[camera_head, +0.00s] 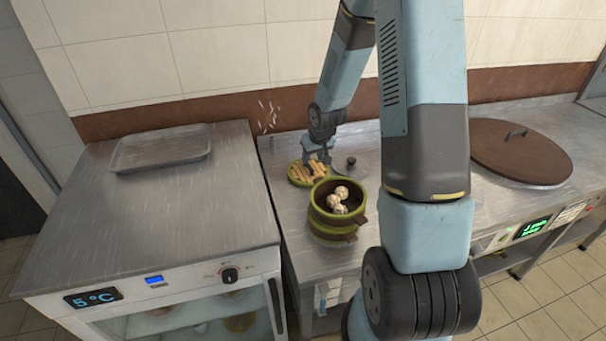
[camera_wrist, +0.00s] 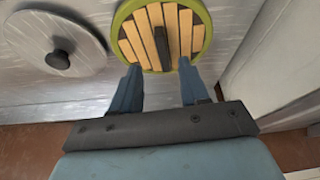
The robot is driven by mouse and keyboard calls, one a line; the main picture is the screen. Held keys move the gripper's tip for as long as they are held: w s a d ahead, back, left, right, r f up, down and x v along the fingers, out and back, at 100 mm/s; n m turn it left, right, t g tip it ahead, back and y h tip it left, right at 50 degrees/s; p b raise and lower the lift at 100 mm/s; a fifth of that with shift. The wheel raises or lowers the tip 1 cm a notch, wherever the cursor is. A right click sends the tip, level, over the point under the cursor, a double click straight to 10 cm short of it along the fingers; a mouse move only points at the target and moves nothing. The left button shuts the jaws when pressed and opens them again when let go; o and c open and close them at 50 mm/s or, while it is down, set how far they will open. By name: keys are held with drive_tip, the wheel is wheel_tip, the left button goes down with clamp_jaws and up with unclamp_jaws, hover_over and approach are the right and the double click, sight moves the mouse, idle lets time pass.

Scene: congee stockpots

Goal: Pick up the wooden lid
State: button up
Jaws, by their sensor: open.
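The wooden lid (camera_head: 306,173) is round, with light wooden slats and a green rim. It lies on the steel counter behind the green steamer (camera_head: 336,208). In the wrist view the lid (camera_wrist: 188,37) is at the top centre, with a dark bar handle (camera_wrist: 161,48) across its slats. My gripper (camera_wrist: 160,80) is open and empty, its two blue fingers pointing toward the lid's near edge. The handle lies ahead of the gap between the fingers. In the head view my gripper (camera_head: 318,155) is just above and behind the lid, and its fingertips are hard to make out.
A grey round lid with a black knob (camera_wrist: 58,60) lies left of the wooden lid in the wrist view. The open steamer holds several white buns (camera_head: 340,198). A large brown lid (camera_head: 520,152) is at right. A metal tray (camera_head: 160,148) rests on the left cabinet.

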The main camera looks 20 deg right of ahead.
sight(309, 165)
drive_tip(key=shift+a+x, duration=0.2)
drive_tip(key=shift+x, duration=2.4)
drive_tip(key=shift+w, duration=0.2)
drive_tip(key=shift+r, duration=0.1)
clamp_jaws()
